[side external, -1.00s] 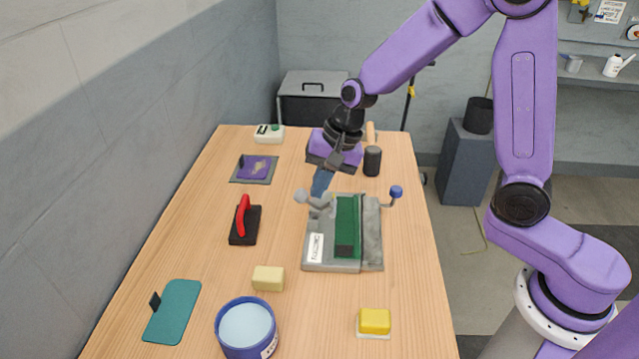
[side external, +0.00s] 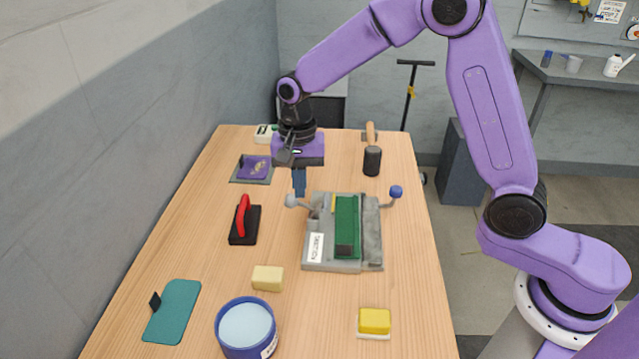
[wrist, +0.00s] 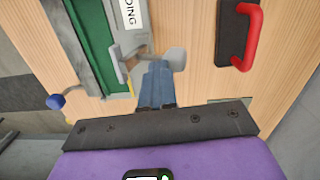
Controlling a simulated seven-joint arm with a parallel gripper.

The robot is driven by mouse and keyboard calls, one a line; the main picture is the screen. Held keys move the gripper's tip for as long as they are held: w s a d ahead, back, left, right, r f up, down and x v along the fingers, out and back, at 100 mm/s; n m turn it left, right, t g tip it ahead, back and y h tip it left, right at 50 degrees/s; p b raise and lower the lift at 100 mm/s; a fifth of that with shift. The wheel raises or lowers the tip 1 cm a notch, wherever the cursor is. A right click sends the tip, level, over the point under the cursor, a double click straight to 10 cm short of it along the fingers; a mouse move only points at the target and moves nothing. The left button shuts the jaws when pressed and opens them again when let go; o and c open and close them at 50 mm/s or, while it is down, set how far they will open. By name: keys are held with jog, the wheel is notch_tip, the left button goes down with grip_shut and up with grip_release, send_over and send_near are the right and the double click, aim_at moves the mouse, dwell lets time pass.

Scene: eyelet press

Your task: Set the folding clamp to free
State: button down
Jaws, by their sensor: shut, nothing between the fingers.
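The press (side external: 312,255) is a grey block with a green strip (side external: 346,225) along its middle, standing on the wooden table. A lever with a pale grey knob (side external: 291,201) sticks out from its left side; the wrist view shows the grey knob (wrist: 175,58) too. A white label (wrist: 132,12) near that lever ends in "DING" in the wrist view. A second lever with a blue knob (side external: 396,191) is on the right side. My gripper (side external: 299,192) points down with its blue fingers shut and empty. Its tips are at the grey knob; I cannot tell if they touch.
A red-handled tool (side external: 243,222) on a black base lies left of the press. A cream block (side external: 268,278), a blue tub (side external: 246,328) and a yellow block (side external: 375,321) are in front. The table between the red-handled tool and press is clear.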

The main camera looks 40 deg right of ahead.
notch_tip(320, 180, up, 12)
jog(key=s+d, duration=0.1)
jog(key=d, duration=0.1)
jog(key=s+d+f+n, duration=0.2)
jog(key=s+d+n, duration=0.1)
jog(key=s+n, duration=0.4)
jog(key=s+d+f+n, duration=0.2)
jog(key=s+d+n, duration=0.2)
jog(key=s, duration=0.8)
jog(key=s+d+f+n, duration=0.3)
jog(key=s+n, duration=0.6)
jog(key=s, duration=0.1)
jog(key=shift+s+d+n+t, duration=0.25)
jog(key=shift+n+t, duration=0.05)
